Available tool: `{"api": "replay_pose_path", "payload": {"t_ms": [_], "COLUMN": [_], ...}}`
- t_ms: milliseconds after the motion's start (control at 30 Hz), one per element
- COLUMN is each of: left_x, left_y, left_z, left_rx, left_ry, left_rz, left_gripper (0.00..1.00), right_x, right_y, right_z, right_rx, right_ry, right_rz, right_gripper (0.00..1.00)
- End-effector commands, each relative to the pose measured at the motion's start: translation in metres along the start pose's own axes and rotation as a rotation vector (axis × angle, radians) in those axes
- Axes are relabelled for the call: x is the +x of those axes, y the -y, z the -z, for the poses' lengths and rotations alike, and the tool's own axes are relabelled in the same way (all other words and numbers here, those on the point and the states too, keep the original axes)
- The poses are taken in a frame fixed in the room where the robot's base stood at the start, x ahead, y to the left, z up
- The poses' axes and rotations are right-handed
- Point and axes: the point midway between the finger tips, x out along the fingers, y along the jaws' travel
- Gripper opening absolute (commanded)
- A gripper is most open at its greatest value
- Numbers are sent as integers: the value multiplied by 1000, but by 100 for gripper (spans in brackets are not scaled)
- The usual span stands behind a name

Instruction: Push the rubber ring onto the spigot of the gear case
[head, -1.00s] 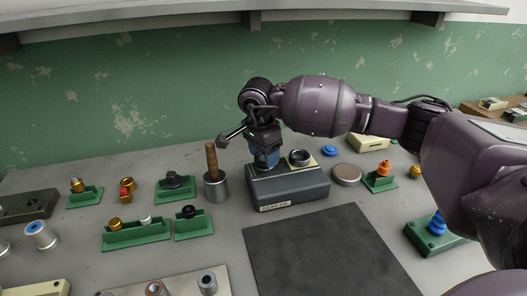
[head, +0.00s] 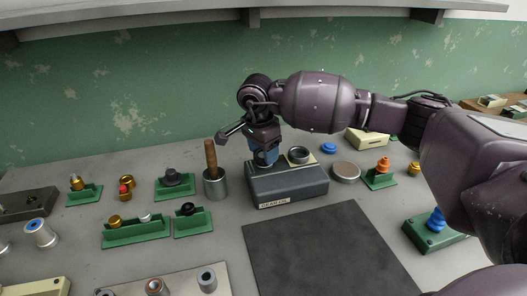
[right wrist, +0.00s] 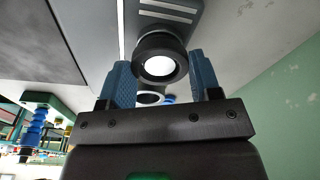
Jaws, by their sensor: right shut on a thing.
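The gear case (head: 290,187) is a dark grey box with a label on its front, standing behind the dark mat. My right gripper (head: 264,158) points down over the left part of its top. In the right wrist view the blue fingers (right wrist: 161,82) are shut on a black rubber ring (right wrist: 160,41). A bright round area shows through the ring's hole. I cannot tell how far the ring sits over the spigot, as the fingers hide the contact in the head view. My left gripper is not in view.
A metal cup with a wooden-handled tool (head: 215,186) stands close left of the case. A grey ring (head: 299,156) is near its back right, a round tin (head: 345,172) further right. Green holders with small parts lie on both sides. The dark mat (head: 330,250) in front is clear.

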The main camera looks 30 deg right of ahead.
Motion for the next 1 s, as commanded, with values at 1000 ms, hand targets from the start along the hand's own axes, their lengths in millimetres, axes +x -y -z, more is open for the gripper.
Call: {"api": "replay_pose_path", "payload": {"t_ms": [1000], "left_x": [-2], "left_y": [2], "left_z": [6], "left_rx": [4], "left_ry": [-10], "left_rz": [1], "left_gripper": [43], "right_x": [-13], "right_y": [0], "right_z": [2], "right_rx": [0], "right_ry": [0], "right_rz": [0], "right_gripper": [36]}}
